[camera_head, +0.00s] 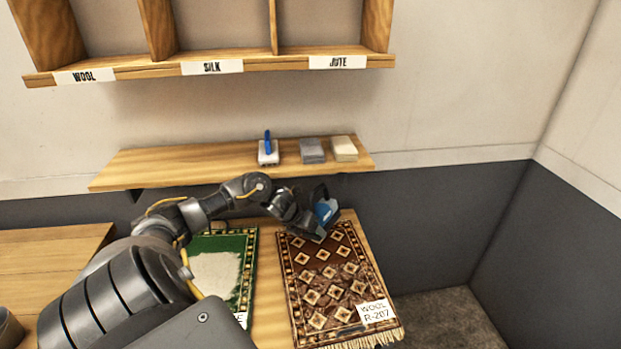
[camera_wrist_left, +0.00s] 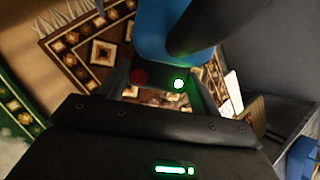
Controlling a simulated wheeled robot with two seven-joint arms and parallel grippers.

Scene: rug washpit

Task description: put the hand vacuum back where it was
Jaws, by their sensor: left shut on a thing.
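My left gripper (camera_head: 312,222) is shut on the hand vacuum (camera_head: 325,211), which looks blue and dark. It holds the vacuum over the far end of the brown patterned rug (camera_head: 335,275). In the left wrist view the vacuum's blue body (camera_wrist_left: 165,30) fills the top middle, with the rug (camera_wrist_left: 75,50) below it. I cannot tell whether the vacuum touches the rug. Most of the vacuum is hidden behind the gripper in the head view. My right gripper is not in view.
A green rug (camera_head: 243,255) with a pale patch lies left of the brown one. A wall shelf (camera_head: 200,165) holds a blue-handled brush (camera_head: 268,152), a grey block (camera_head: 312,150) and a cream block (camera_head: 344,148). Labelled wooden cubbies (camera_head: 155,70) hang above. Floor (camera_head: 450,315) shows at right.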

